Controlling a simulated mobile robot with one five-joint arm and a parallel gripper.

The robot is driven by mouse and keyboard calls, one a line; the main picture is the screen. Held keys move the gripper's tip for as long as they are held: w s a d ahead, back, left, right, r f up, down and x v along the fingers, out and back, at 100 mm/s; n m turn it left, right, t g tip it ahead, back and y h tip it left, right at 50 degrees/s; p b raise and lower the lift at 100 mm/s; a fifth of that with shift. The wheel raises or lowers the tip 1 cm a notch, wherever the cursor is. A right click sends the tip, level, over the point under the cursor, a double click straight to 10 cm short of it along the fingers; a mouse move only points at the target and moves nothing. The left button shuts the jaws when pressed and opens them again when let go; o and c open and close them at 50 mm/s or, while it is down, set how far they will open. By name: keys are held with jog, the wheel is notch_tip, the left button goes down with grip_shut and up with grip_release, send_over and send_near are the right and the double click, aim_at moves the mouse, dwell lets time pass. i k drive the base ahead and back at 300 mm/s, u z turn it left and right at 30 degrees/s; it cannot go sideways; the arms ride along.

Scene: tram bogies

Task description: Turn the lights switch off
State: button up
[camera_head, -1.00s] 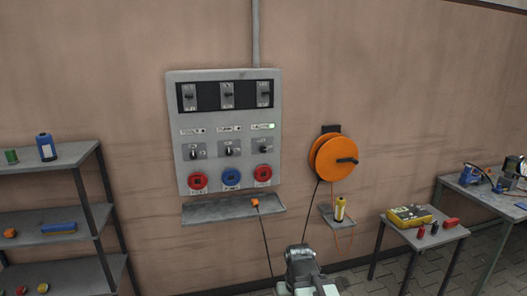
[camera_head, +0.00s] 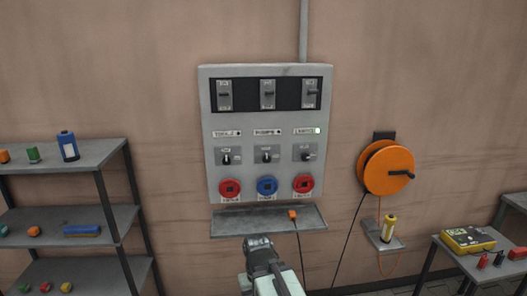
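A grey control panel (camera_head: 212,180) hangs on the wall with three columns labelled tools, pumps and lights. The lights switch (camera_head: 306,154) is the small dark rotary knob in the right column. It looks turned sideways, while the tools knob (camera_head: 226,158) and pumps knob (camera_head: 266,156) look upright.
Breaker levers (camera_head: 267,94) sit above the knobs; red and blue sockets (camera_head: 267,186) sit below. A narrow shelf (camera_head: 240,224) with an orange plug (camera_head: 292,215) juts out under the panel. An orange cable reel (camera_head: 388,167) hangs right; a shelving rack (camera_head: 100,152) stands left.

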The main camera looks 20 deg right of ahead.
aim_at(305, 156)
jog(key=u, duration=0.35)
jog(key=i, duration=0.8)
jog(key=u, duration=0.45)
jog(key=k, duration=0.85)
jog(key=u, duration=0.2)
jog(key=i, duration=0.85)
jog(key=z, duration=0.1)
